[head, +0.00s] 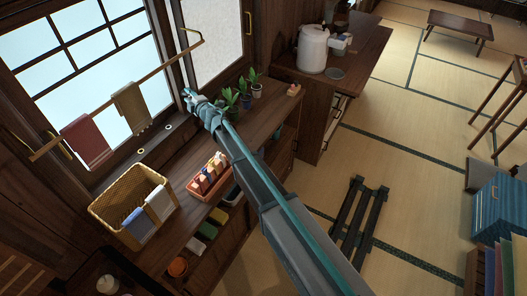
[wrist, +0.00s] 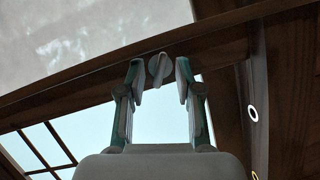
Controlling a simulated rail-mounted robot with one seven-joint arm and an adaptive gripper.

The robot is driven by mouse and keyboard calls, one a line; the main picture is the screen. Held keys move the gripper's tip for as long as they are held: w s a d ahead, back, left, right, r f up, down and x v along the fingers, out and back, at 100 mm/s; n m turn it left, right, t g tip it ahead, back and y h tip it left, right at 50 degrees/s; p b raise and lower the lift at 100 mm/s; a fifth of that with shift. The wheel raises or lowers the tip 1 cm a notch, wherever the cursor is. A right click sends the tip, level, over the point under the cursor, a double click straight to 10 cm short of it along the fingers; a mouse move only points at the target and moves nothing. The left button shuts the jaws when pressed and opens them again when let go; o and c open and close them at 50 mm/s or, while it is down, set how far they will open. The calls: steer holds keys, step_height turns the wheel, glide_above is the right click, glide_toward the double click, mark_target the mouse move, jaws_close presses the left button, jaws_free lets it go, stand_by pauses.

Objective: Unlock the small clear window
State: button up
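My gripper (head: 190,94) is at the wooden window frame, below a frosted pane (head: 213,38) in the head view. In the wrist view my gripper (wrist: 158,72) is open, with one finger on each side of a small grey latch (wrist: 158,65). The latch sits on a dark wooden rail between the frosted pane (wrist: 75,38) above and a clear, pale blue pane (wrist: 160,112) below. Gaps show between the latch and both fingers. The latch is too small to make out in the head view, and my arm covers part of that area.
A rod (head: 120,95) with hanging cloths crosses the large window left of my gripper. Potted plants (head: 243,90) stand on the counter close to my arm. A basket (head: 128,195) and a tray of small bottles (head: 208,177) are nearer. A white jug (head: 313,48) stands farther right.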

steer(key=s+d+n+t+b, duration=0.1)
steer(key=s+d+n+b, duration=0.2)
steer(key=s+d+b, duration=0.55)
steer(key=s+d+f+m+g+h+b, duration=0.1)
steer(key=d+f+m+h, duration=0.8)
steer(key=d+f, duration=1.2)
steer(key=shift+s+d+m+h+b, duration=0.15)
steer(key=shift+d+m+h+b, duration=0.2)
steer(key=shift+d+m, duration=1)
steer(key=shift+a+m, duration=0.35)
steer(key=shift+c, duration=0.3)
steer(key=shift+c, duration=1.1)
steer(key=shift+f, duration=0.1)
